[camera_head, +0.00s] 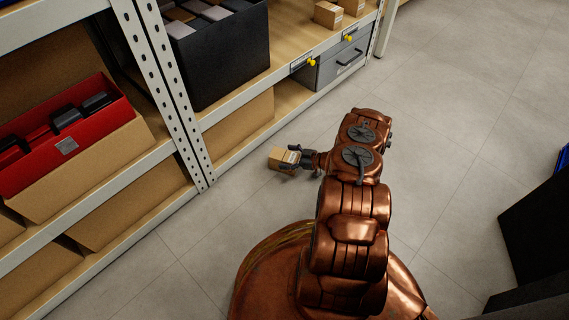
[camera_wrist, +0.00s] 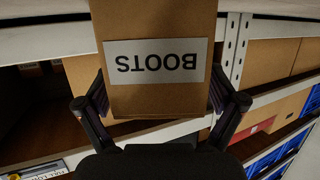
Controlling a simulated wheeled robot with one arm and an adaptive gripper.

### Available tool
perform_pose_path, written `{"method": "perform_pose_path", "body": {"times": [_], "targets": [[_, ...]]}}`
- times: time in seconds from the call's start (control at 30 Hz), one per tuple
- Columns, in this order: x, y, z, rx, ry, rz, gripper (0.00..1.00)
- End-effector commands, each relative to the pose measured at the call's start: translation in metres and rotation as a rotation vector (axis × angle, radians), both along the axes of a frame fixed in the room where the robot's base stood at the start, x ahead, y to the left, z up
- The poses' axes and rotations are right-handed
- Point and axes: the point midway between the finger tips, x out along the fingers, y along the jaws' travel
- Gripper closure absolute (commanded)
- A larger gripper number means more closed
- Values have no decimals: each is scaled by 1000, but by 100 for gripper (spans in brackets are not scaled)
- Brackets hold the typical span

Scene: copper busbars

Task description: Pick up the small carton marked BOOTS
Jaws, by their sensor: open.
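The small brown carton (camera_head: 281,157) appears just off the shelf front in the head view. In the wrist view the carton (camera_wrist: 160,100) fills the upper middle, with a pale label reading BOOTS upside down. My gripper (camera_head: 293,159) is open at the carton's right end in the head view. In the wrist view its two dark fingers stand on either side of the carton, with their tips partly hidden beside it. I cannot tell whether they touch it. What supports the carton does not show clearly.
A shelf unit with a perforated metal upright (camera_head: 176,95) stands at left. It holds a black bin (camera_head: 222,62), a red bin (camera_head: 65,140) and small cartons (camera_head: 328,14). A grey drawer (camera_head: 340,62) is beneath. Open grey floor (camera_head: 450,130) lies at right, with dark boxes (camera_head: 540,225) beyond.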

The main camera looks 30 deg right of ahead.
Motion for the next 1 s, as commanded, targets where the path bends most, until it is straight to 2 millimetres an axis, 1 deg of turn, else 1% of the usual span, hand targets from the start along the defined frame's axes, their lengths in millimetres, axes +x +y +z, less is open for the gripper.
{"method": "perform_pose_path", "body": {"times": [0.17, 0.83, 1.0], "targets": [[0, 0, 1, 0, 0, -1, 7], [0, 0, 1, -1, 1, -1, 77], [0, 0, 1, -1, 1, -1, 77]]}}
